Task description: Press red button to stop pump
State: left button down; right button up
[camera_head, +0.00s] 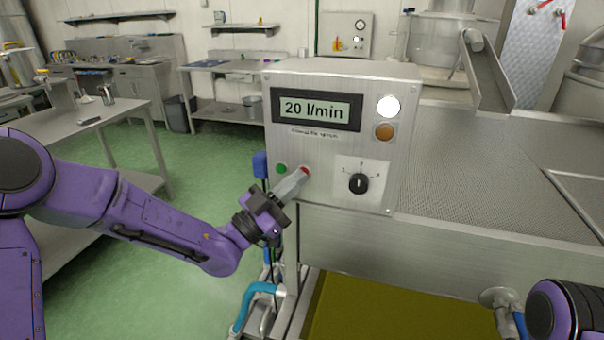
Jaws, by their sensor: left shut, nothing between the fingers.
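The grey control box (330,80) stands in the middle of the head view. Its display (315,110) reads "20 l/min". The red button (305,170) shows as a small red spot right at the tip of my left gripper (301,174). The gripper is shut and empty, and its fingers cover part of the button. I cannot tell whether the fingertips touch it or press it in. A green button (281,169) is just left of the fingers. A white lamp (388,106) is bright, and an amber lamp (384,132) below it looks dull. My right gripper is out of view.
A black rotary knob (358,184) sits on the box right of the red button. A perforated metal surface (490,165) extends to the right. A vat of yellow-green liquid (390,310) lies below. Green floor is open at left.

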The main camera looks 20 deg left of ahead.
pick_arm(q)
jog(key=shift+s, duration=0.7)
jog(key=shift+s+a+b, duration=0.1)
jog(key=shift+s+b, duration=0.6)
jog(key=shift+s, duration=1.8)
